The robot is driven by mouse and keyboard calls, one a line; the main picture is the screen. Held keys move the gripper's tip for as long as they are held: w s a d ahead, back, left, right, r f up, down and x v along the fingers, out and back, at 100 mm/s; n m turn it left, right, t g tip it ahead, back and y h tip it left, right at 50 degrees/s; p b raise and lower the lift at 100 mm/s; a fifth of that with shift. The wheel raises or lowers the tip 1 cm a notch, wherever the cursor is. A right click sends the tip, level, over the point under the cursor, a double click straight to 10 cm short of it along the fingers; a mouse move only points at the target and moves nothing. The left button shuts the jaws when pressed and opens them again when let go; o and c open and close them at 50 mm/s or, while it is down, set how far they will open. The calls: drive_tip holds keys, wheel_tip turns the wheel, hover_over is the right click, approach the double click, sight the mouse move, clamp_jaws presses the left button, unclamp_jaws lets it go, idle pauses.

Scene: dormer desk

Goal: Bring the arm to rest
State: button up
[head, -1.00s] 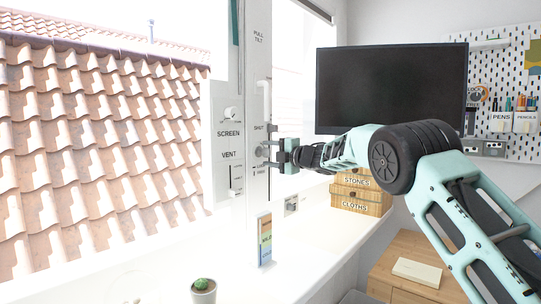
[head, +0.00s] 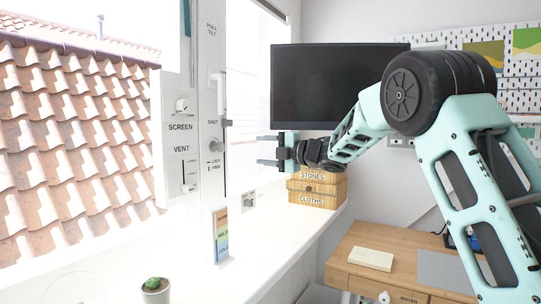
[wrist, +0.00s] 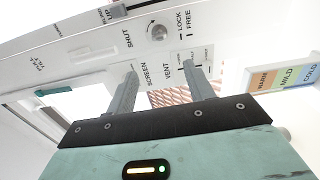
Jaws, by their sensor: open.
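My gripper (head: 267,150) is open and empty in the head view, pointing left toward the white window post (head: 211,100). It hangs in the air to the right of the round knob (head: 214,147) marked SHUT, in front of the monitor's lower left corner and above the boxes. In the wrist view my gripper (wrist: 160,88) shows two grey fingers spread apart with nothing between them. The knob also shows in the wrist view (wrist: 156,33), beyond the fingertips.
A SCREEN and VENT panel (head: 178,140) is on the window frame. A coloured card (head: 221,236) and a potted cactus (head: 155,290) stand on the sill. STONES and CLOTHS boxes (head: 316,188) sit below my gripper. A monitor (head: 335,85) is behind my arm. A notepad (head: 371,259) lies on the desk.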

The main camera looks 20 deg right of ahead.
drive_tip(key=shift+v, duration=0.9)
drive_tip(key=s+a+m+h+p, duration=0.3)
drive_tip(key=a+m+h+p, duration=0.1)
drive_tip(key=a+m, duration=0.3)
drive_tip(key=s+a+f+m+g+h+p, duration=0.1)
drive_tip(key=s+a+f+m+g+p, duration=0.2)
drive_tip(key=s, duration=0.4)
drive_tip(key=s+a+f+m+g+h+p, duration=0.1)
drive_tip(key=s+a+f+m+g+h, duration=0.1)
drive_tip(key=s+a+f+m, duration=0.3)
drive_tip(key=s+f+m+g+h+p, duration=0.1)
drive_tip(key=s+f+g, duration=0.1)
drive_tip(key=s, duration=0.9)
drive_tip(key=s+a+f+m+g+h+p, duration=0.1)
drive_tip(key=s+g, duration=0.3)
drive_tip(key=s, duration=0.8)
drive_tip(key=s+a+f+g+h+p, duration=0.1)
drive_tip(key=s+f+g+p, duration=0.1)
drive_tip(key=s, duration=0.9)
drive_tip(key=shift+s+f+m+g, duration=0.2)
drive_tip(key=shift+f+m+g, duration=0.2)
drive_tip(key=shift+f+g, duration=0.5)
